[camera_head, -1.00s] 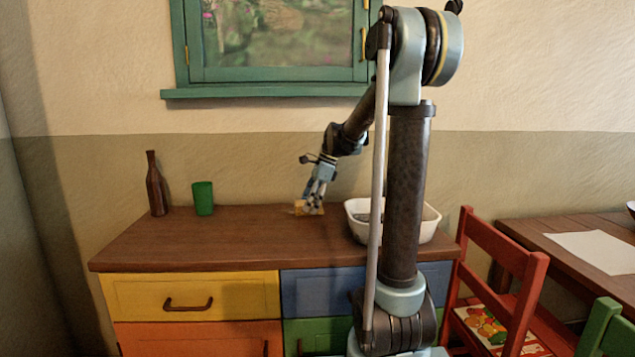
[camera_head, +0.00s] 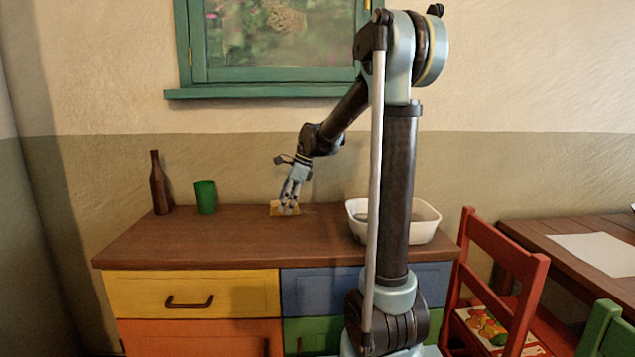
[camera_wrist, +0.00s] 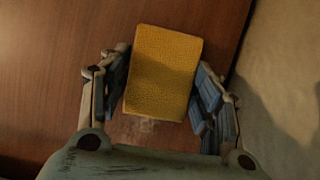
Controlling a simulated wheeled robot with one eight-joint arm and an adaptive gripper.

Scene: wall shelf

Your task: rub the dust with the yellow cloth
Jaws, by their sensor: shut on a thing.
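The yellow cloth (camera_head: 278,211) is a thick, sponge-like rectangle on the brown cabinet top, near its back edge. In the wrist view the cloth (camera_wrist: 165,70) sits between the two blue-padded fingers of my gripper (camera_wrist: 163,85). My gripper (camera_head: 288,206) points down and is shut on the cloth. The cloth appears to touch the wood. A faint pale smudge of dust (camera_wrist: 140,126) shows on the wood at the cloth's near edge in the wrist view. Any dust under the cloth is hidden.
A brown bottle (camera_head: 159,185) and a green cup (camera_head: 205,197) stand left on the cabinet top (camera_head: 200,240). A white basin (camera_head: 410,232) stands to the right, partly behind my arm. The wall is close behind. A red chair (camera_head: 505,275) stands at the right. The front middle is clear.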

